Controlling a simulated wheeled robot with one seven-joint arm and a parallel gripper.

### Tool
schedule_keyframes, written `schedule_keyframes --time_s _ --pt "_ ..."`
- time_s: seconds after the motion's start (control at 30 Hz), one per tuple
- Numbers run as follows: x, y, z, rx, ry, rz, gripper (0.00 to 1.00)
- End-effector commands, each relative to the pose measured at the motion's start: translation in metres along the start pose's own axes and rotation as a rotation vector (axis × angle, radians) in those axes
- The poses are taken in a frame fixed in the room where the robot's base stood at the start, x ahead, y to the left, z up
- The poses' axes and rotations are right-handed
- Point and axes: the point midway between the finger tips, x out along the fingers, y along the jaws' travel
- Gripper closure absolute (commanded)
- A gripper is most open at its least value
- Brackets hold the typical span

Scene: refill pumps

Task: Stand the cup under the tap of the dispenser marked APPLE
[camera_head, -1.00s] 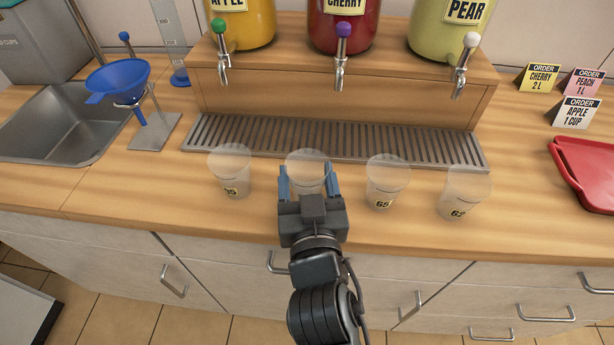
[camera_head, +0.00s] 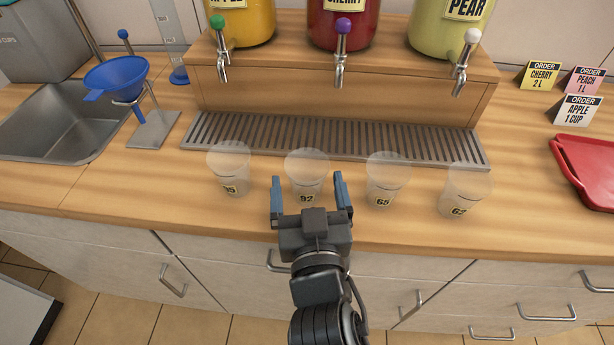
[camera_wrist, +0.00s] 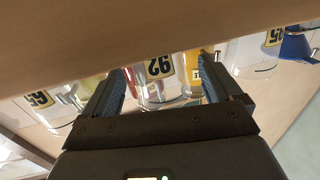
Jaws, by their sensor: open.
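The yellow dispenser marked APPLE (camera_head: 245,25) stands at the left of the wooden stand. Its tap (camera_head: 223,65) has a green knob and hangs above the drip grate (camera_head: 330,138). Several clear cups stand upright in a row on the counter in front of the grate. The cup labelled 92 (camera_head: 307,170) is second from left, and it shows upside down in the wrist view (camera_wrist: 155,92). My gripper (camera_head: 308,182) is open, its blue fingers spread to either side of the near part of cup 92, holding nothing.
Cup 95 (camera_head: 230,170) stands left of cup 92; cup 65 (camera_head: 385,180) and cup 62 (camera_head: 463,190) stand to its right. Red CHERRY (camera_head: 343,35) and green PEAR (camera_head: 445,40) dispensers stand beside APPLE. A blue funnel (camera_head: 115,78) is at left, a red tray (camera_head: 590,165) at right. The grate is clear.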

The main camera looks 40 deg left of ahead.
Motion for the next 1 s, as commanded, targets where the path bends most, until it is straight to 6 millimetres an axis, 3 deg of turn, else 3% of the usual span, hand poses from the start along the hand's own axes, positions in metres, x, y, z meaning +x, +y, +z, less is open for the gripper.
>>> schedule_keyframes --time_s 0.1,0.3,0.67,0.77,0.87,1.0 --pt "-0.022 0.003 0.005 0.001 -0.001 0.002 0.08" --pt "-0.047 0.003 0.004 0.000 -0.001 0.001 0.08" --pt "-0.055 0.004 0.003 0.000 0.000 0.001 0.08" --pt "-0.064 0.012 0.009 0.002 -0.008 0.014 0.08" --pt "-0.088 0.033 0.022 0.004 -0.030 0.051 0.08" --pt "-0.149 0.075 0.046 0.015 -0.071 0.138 0.08"
